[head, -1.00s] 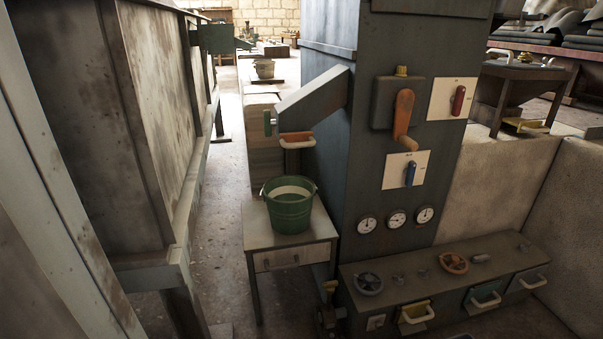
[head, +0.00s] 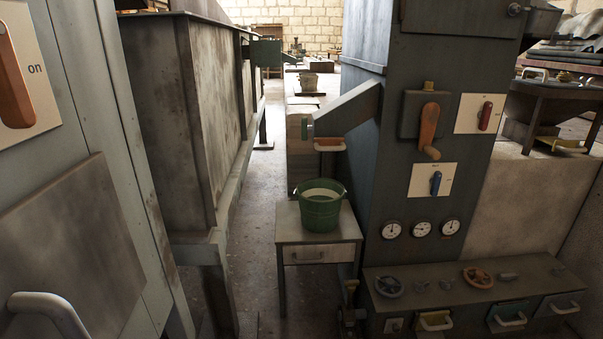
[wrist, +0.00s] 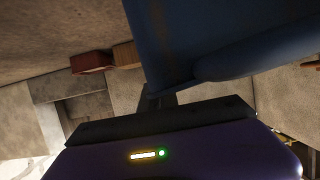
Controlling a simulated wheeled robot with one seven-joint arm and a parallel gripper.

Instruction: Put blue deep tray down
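A large blue thing, which looks like the blue deep tray (wrist: 225,40), fills the upper right of the wrist view. Only part of it shows, so its contents and full shape are hidden. My gripper (wrist: 168,94) shows at the middle of the wrist view, with its dark fingers close together at the blue tray's lower edge. It appears shut on that edge. Neither the tray nor my gripper shows in the head view.
A green bucket (head: 320,212) stands on a small table (head: 318,256). A dark machine column (head: 440,60) with levers and gauges is right of it. A grey panel with a lever marked "on" (head: 15,85) stands close left. A narrow floor passage (head: 256,200) lies between.

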